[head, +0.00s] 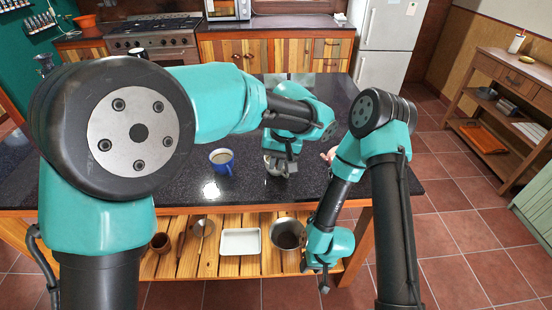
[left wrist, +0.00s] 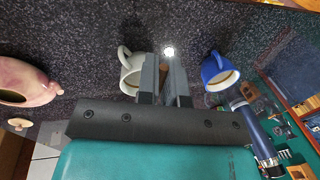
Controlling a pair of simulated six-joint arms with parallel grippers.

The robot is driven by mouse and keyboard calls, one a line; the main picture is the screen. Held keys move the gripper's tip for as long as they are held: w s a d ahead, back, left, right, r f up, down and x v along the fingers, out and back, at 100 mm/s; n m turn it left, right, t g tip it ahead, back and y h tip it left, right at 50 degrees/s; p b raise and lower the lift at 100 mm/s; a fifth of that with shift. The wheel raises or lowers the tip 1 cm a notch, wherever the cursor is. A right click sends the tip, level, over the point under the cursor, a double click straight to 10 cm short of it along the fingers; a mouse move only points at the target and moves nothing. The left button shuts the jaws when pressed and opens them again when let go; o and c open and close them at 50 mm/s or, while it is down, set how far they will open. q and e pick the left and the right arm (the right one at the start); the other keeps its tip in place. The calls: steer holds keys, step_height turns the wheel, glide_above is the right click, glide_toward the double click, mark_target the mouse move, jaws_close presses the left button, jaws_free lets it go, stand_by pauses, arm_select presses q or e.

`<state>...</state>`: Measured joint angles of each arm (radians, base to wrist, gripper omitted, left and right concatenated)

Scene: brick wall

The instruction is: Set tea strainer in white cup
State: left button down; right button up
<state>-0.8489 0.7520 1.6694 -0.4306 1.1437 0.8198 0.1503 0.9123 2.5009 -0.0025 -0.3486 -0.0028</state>
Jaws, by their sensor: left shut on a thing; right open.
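The white cup (left wrist: 131,70) stands on the dark speckled counter, directly beside my left gripper's fingers in the left wrist view. In the head view it shows only as a pale edge (head: 268,160) partly behind the gripper. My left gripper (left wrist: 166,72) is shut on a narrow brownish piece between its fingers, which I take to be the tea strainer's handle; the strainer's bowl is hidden. In the head view the left gripper (head: 283,168) is low over the counter. My right gripper (head: 323,280) is open and hangs in front of the counter, away from the cup.
A blue mug (head: 222,162) with a light brown inside stands left of the white cup. A pink teapot (left wrist: 28,82) stands on the cup's other side. A white tray (head: 240,242) and a metal pot (head: 288,233) are on the lower shelf. The counter's front left is clear.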

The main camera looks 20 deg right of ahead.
arm_select(q)
steer(key=shift+f, duration=1.55)
steer(key=shift+f, duration=1.7)
stand_by(3.4)
stand_by(0.5)
steer(key=c, duration=1.2)
jaws_free()
steer(key=shift+r, duration=0.15)
